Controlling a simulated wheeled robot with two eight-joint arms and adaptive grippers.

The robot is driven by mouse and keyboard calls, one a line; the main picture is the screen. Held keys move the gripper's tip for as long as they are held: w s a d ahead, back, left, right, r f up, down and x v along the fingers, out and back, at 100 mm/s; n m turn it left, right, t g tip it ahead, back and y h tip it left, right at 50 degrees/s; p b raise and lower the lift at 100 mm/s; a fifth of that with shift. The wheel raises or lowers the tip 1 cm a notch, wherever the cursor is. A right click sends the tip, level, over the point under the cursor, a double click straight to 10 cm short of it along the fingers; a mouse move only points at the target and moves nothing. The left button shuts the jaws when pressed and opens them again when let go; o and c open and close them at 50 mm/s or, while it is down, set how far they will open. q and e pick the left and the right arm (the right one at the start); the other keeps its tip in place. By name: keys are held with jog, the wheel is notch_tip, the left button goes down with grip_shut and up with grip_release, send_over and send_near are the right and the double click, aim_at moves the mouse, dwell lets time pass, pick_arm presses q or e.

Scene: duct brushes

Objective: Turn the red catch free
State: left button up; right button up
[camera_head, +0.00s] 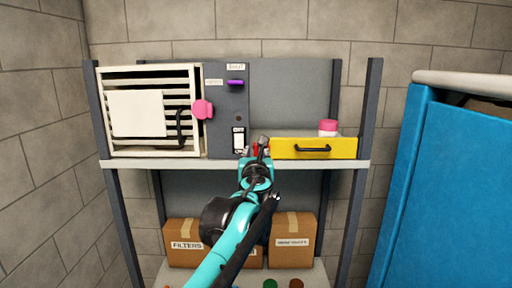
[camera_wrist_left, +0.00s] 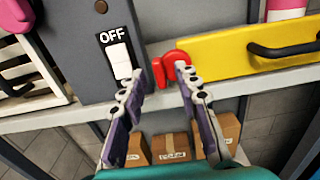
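The red catch (camera_wrist_left: 166,72) sits at the left end of the yellow drawer (camera_wrist_left: 245,48), beside the dark panel with the white OFF switch (camera_wrist_left: 120,60). In the head view the red catch (camera_head: 254,150) is partly hidden by my left gripper (camera_head: 256,147). In the left wrist view my left gripper (camera_wrist_left: 157,80) is open, with its fingers spread. The right fingertip is close to the catch's right side; the left one is in front of the OFF switch's lower edge. I cannot tell whether either finger touches the catch. My right gripper is in neither view.
The yellow drawer has a black handle (camera_head: 313,149), and a pink-lidded jar (camera_head: 328,128) stands behind its front. A pink knob (camera_head: 203,109), a purple handle (camera_head: 236,82) and a louvred vent (camera_head: 118,112) are left. Cardboard boxes (camera_head: 291,250) stand below. A blue cabinet (camera_head: 440,190) is at right.

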pick_arm(q)
jog(key=shift+w, duration=1)
jog(key=shift+s+a, duration=0.1)
grip_shut()
